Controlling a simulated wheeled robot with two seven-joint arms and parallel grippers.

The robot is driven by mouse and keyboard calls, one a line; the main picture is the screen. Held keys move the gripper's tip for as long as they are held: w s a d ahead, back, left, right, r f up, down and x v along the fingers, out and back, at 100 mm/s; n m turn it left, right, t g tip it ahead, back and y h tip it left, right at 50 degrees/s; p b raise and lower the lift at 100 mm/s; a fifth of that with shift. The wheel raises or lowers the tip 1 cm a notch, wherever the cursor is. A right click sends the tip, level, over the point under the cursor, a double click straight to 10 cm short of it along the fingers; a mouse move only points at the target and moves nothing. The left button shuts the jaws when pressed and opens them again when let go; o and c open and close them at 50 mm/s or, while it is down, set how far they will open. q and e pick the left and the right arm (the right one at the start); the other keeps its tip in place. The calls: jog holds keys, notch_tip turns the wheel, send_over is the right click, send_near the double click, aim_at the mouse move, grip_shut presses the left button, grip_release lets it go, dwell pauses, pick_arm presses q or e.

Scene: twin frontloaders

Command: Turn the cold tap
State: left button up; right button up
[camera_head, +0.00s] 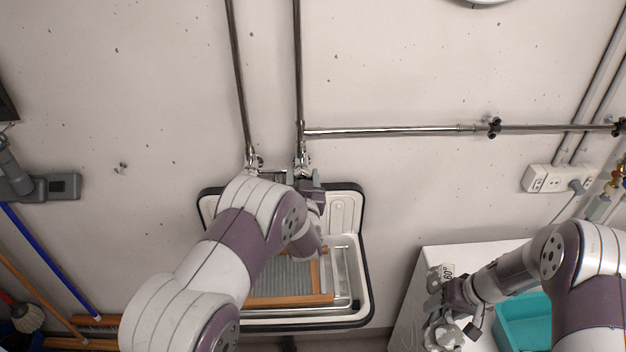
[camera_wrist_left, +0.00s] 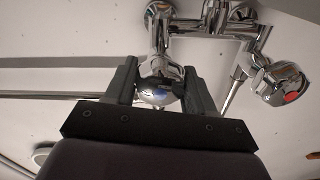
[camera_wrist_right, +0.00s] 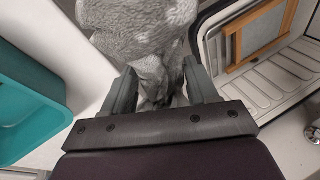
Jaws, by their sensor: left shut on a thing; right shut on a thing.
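The chrome mixer tap shows in the left wrist view, fixed to the wall. The cold tap knob (camera_wrist_left: 158,90) has a blue mark and sits between the fingers of my left gripper (camera_wrist_left: 160,88), which is shut on it. The other knob (camera_wrist_left: 280,84), with a red mark, is to the right in that view and free. In the head view my left gripper (camera_head: 306,182) is at the wall above the sink, and my arm hides most of the tap. My right gripper (camera_wrist_right: 163,92) is shut on a grey, crumpled cloth (camera_wrist_right: 140,35), which hangs between its fingers.
The sink (camera_head: 362,262) holds a wooden-framed washboard (camera_head: 290,299). A teal basin (camera_head: 520,318) stands on the white machine (camera_head: 435,265) at the right, beside my right arm. Metal pipes (camera_head: 390,132) run along the wall. Brooms lean at the far left.

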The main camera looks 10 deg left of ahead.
pick_arm(q)
jog(key=n+b, duration=0.6)
jog(key=b, duration=0.4)
jog(key=shift+w+r+n, duration=0.1)
jog(key=shift+n, duration=0.2)
jog(key=shift+r+n+b, duration=0.25)
jog(key=shift+n+b, duration=0.35)
jog(key=shift+b, duration=0.15)
jog(key=shift+r, duration=0.1)
jog(key=shift+r+n, duration=0.1)
jog(key=shift+n, duration=0.2)
jog(key=o, duration=0.8)
jog(key=shift+o, duration=1.2)
jog(key=shift+w+d, duration=0.1)
jog(key=shift+w+f, duration=0.1)
jog(key=shift+f, duration=0.2)
jog(key=shift+s+f+b, duration=0.15)
jog(key=shift+s+b, duration=0.2)
jog(key=shift+b, duration=0.05)
jog(key=b+v, duration=0.2)
jog(key=v, duration=0.9)
jog(key=shift+s+d+r+b, duration=0.2)
jog(key=shift+d+r+b, duration=0.05)
jog(key=shift+d+b, duration=0.1)
